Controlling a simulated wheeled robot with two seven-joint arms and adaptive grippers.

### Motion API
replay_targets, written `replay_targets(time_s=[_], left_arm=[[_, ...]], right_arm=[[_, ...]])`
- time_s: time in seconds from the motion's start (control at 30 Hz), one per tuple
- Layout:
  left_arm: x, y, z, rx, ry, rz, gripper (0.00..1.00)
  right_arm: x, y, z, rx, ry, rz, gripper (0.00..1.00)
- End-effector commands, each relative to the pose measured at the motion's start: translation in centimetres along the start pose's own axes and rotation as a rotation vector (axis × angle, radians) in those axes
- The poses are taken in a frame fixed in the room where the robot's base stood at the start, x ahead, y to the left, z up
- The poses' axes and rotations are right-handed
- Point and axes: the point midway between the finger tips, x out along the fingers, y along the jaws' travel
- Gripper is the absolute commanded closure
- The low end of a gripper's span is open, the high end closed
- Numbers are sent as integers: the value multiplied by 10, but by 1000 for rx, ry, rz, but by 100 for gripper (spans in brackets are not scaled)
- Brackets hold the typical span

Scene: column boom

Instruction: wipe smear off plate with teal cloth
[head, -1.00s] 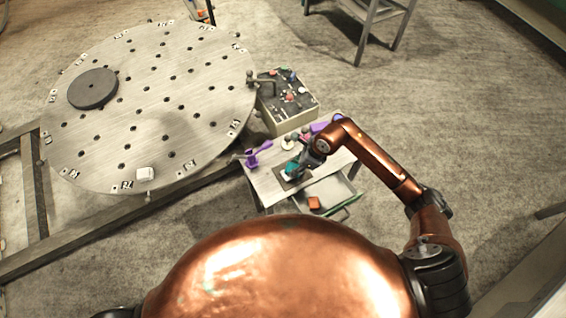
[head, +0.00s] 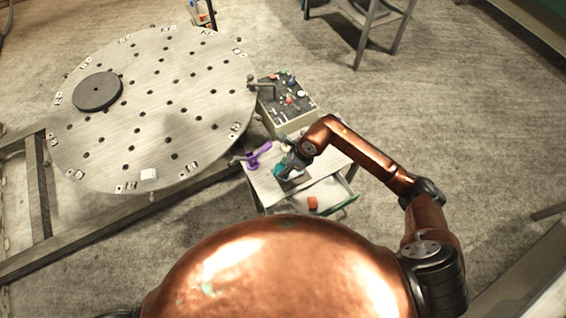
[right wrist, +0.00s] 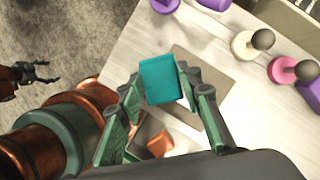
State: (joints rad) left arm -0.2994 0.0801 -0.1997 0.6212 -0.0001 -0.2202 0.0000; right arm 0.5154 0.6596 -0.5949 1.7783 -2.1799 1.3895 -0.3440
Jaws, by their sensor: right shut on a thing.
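The teal cloth (right wrist: 162,80) is a small folded block between the fingertips of my right gripper (right wrist: 162,84), which is shut on it. The cloth (head: 280,170) and right gripper (head: 287,163) also show in the head view, over the small light table. A grey-brown flat plate (right wrist: 208,72) lies on the table, partly hidden behind the cloth and a finger. I cannot make out a smear on it, nor whether the cloth touches it. My left gripper (right wrist: 40,73) shows at the left edge of the right wrist view, fingers apart and empty, away from the table.
The light table (head: 262,185) holds purple items (head: 259,153), a cream knob (right wrist: 243,45) and a pink knob (right wrist: 283,68). An open drawer with an orange block (head: 313,203) is at its front. A control box (head: 288,105) and large perforated disc (head: 150,130) stand beyond.

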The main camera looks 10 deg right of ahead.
Motion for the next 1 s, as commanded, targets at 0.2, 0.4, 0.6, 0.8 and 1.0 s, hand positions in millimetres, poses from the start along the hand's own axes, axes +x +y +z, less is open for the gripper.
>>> replay_targets(time_s=[0.2,0.4,0.6,0.8,1.0], left_arm=[[-14,-1,-4,0,5,-1,35],[-19,-1,-5,0,6,-1,35],[-18,-1,-5,0,6,-1,35],[-18,-1,-4,0,5,-1,35],[-18,-1,-4,0,4,-1,35]], right_arm=[[-21,0,9,-3,-1,-2,87],[-30,0,13,-2,0,0,87],[-29,0,13,-2,0,1,87],[-29,0,13,-1,0,0,87],[-30,0,12,-16,1,6,87]])
